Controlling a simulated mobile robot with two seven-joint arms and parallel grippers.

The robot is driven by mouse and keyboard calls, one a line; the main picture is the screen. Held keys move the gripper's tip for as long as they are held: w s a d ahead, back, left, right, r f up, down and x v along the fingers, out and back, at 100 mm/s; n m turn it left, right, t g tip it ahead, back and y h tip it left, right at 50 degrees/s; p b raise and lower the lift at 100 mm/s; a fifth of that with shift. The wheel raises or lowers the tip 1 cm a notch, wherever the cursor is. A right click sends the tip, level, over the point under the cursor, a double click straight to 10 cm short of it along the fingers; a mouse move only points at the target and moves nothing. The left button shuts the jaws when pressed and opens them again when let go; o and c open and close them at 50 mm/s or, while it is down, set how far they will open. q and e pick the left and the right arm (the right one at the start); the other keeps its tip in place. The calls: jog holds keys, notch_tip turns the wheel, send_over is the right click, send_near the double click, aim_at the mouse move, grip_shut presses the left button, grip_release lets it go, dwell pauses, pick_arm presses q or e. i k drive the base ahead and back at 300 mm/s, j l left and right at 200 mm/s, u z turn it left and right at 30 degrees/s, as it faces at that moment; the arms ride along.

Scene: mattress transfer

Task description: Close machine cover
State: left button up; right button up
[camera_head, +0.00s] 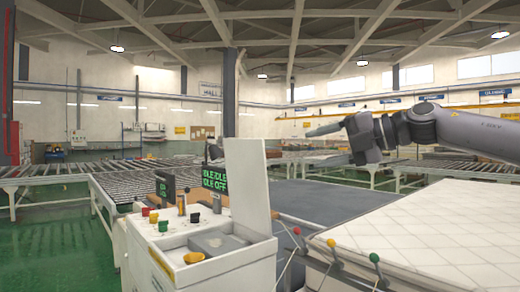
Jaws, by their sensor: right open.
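The machine cover (247,183) is a pale upright panel standing open at the back right of the white control box (205,268). The box's top shows a grey recessed area and several coloured buttons and knobs. My right gripper (312,133) comes in from the right at the height of the cover's upper edge. Its fingers point left toward the cover, and a gap shows between them and the panel in the picture. Nothing shows in the gripper. My left gripper is out of the picture.
A white quilted mattress (430,232) lies at the right. Levers with red, yellow and green knobs (331,243) stand between it and the box. Green-lettered displays (215,180) stand behind the box. Roller conveyors (125,190) run behind, and green floor (60,235) is clear at left.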

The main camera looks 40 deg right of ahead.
aim_at(245, 158)
jog(key=i+l, duration=0.25)
jog(key=i, duration=0.25)
jog(key=i+l, duration=0.2)
jog(key=i, duration=0.25)
